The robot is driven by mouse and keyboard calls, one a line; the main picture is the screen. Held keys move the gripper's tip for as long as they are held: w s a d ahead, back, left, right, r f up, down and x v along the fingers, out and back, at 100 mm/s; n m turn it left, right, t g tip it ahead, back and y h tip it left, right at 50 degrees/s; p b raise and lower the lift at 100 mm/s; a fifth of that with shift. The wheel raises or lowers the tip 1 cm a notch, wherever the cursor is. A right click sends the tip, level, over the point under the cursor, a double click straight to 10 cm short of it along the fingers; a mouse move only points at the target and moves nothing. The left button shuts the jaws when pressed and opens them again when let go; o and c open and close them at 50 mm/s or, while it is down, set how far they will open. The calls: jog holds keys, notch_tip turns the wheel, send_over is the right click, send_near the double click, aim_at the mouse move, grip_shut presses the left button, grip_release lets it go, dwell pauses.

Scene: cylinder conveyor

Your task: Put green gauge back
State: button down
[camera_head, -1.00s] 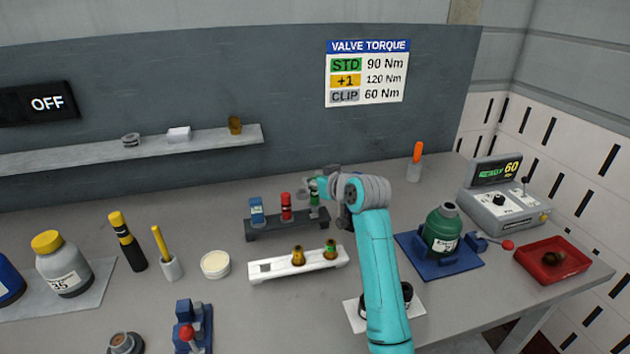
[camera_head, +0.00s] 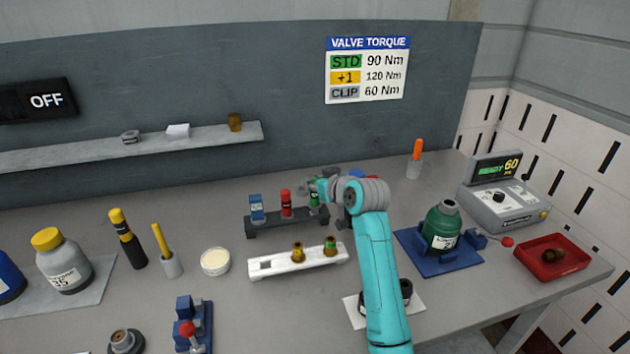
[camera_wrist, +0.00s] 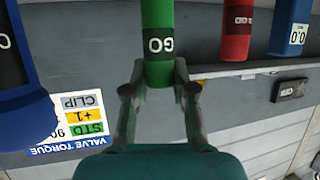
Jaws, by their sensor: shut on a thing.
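The green gauge (camera_wrist: 158,45), marked GO, is upright between the fingers of my gripper (camera_wrist: 158,88) in the wrist view. My gripper is shut on it. In the head view the green gauge (camera_head: 314,198) is partly hidden by my gripper (camera_head: 312,188) and is at the right end of the dark rack (camera_head: 270,230). I cannot tell whether it is fully seated there. A red gauge (camera_head: 286,204) and a blue gauge (camera_head: 257,209) stand in the rack to its left. They also show at the upper right of the wrist view.
A white rack (camera_head: 275,268) with two brass fittings stands in front of the dark rack. A green bottle (camera_head: 441,228) on a blue base is to the right of my arm. A blue object (camera_wrist: 18,70) is close at the left of the wrist view.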

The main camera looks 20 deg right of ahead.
jog(key=shift+f, duration=0.9)
jog(key=c, duration=0.9)
grip_release()
jog(key=shift+o, duration=0.2)
jog(key=shift+r, duration=3)
jog(key=shift+r, duration=0.1)
